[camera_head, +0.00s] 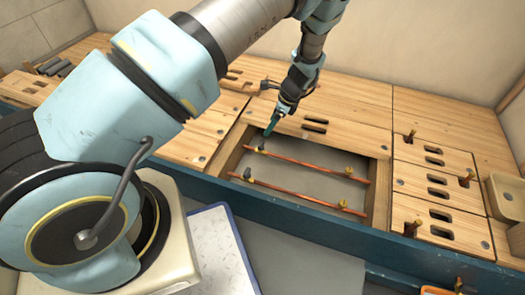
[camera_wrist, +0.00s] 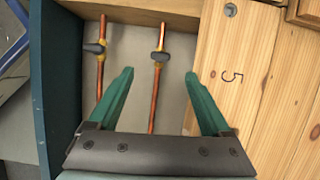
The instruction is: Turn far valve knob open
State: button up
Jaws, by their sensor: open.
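Two copper pipes run along a recess in the wooden bench. The far valve knob (camera_wrist: 159,57) is a small dark grey handle over a brass body on the far pipe (camera_wrist: 155,100); its handle looks roughly crosswise to the pipe. The near pipe (camera_wrist: 100,75) carries a similar grey knob (camera_wrist: 93,49) to the left. My gripper (camera_wrist: 162,73) has two green fingers, open and empty; the far knob appears between and slightly beyond their tips in the wrist view. In the head view my gripper (camera_head: 269,129) is above the far pipe's left end, with the far knob (camera_head: 260,148) just below.
The recess has wooden walls and a grey floor. A wooden panel marked 5 (camera_wrist: 245,60) borders the far side. Slotted wooden blocks (camera_head: 435,180) with upright copper stubs stand right. A blue-green beam (camera_head: 310,215) runs along the front.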

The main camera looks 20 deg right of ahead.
aim_at(261, 143)
jog(key=b+x, duration=0.1)
jog(key=x, duration=0.3)
jog(key=b+x, duration=0.1)
jog(key=x, duration=0.2)
jog(key=b+x, duration=0.1)
jog(key=x, duration=0.3)
jog(key=shift+s+d+f+b, duration=0.15)
jog(key=shift+d+f+b, duration=0.15)
jog(key=shift+f, duration=0.15)
grip_shut()
